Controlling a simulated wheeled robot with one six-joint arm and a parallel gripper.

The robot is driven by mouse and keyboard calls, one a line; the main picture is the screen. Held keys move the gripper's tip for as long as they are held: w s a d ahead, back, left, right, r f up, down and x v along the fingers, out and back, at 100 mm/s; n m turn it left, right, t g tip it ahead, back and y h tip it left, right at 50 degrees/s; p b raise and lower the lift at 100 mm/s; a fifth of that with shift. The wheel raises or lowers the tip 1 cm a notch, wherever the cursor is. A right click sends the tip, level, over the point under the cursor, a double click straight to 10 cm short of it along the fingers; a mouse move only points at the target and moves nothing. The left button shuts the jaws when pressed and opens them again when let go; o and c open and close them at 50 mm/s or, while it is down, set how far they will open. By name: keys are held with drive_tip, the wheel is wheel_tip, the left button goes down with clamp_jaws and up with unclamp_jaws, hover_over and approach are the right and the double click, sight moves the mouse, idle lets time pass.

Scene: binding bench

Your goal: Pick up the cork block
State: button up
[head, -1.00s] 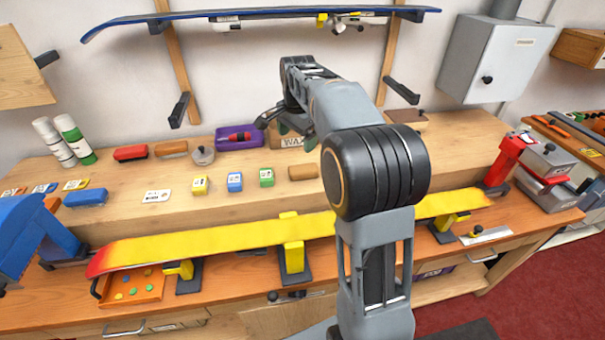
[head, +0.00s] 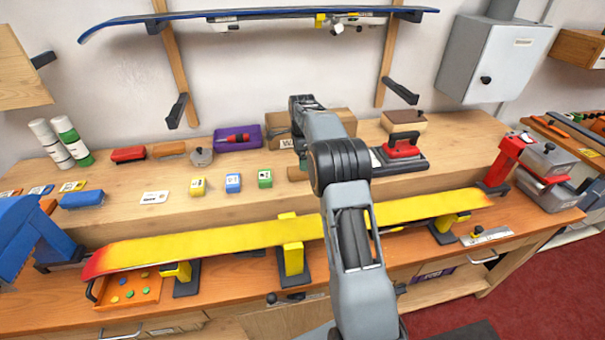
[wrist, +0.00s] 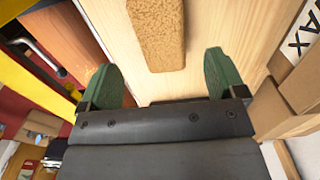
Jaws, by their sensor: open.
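The cork block (wrist: 157,35) is a speckled tan-brown bar lying on the pale wooden shelf. In the wrist view it runs out past the top edge, so its far end is cut off. In the head view the cork block (head: 296,173) shows only in part, with my arm hiding its right side. My gripper (wrist: 165,78) is open and empty, its two green fingers spread wider than the block. In the head view the fingers are mostly hidden by my arm.
A cardboard wax box (head: 285,130) stands close behind the block and at the right of the wrist view. Small yellow, blue and green blocks (head: 265,178) lie left. A yellow ski (head: 215,240) runs along the front.

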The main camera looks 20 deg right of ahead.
drive_tip(key=shift+f+p, duration=0.55)
drive_tip(key=shift+f, duration=2.5)
drive_tip(key=c, duration=1)
drive_tip(key=shift+r, duration=0.1)
drive_tip(key=shift+w+d+r, duration=0.1)
drive_tip(key=shift+r, duration=0.45)
drive_tip(key=s+a+r+b, duration=0.4)
drive_tip(key=s+a+r, duration=0.5)
drive_tip(key=s+r, duration=0.1)
drive_tip(key=shift+s+a+r, duration=0.2)
drive_tip(key=shift+s+r, duration=0.1)
drive_tip(key=shift+r, duration=0.6)
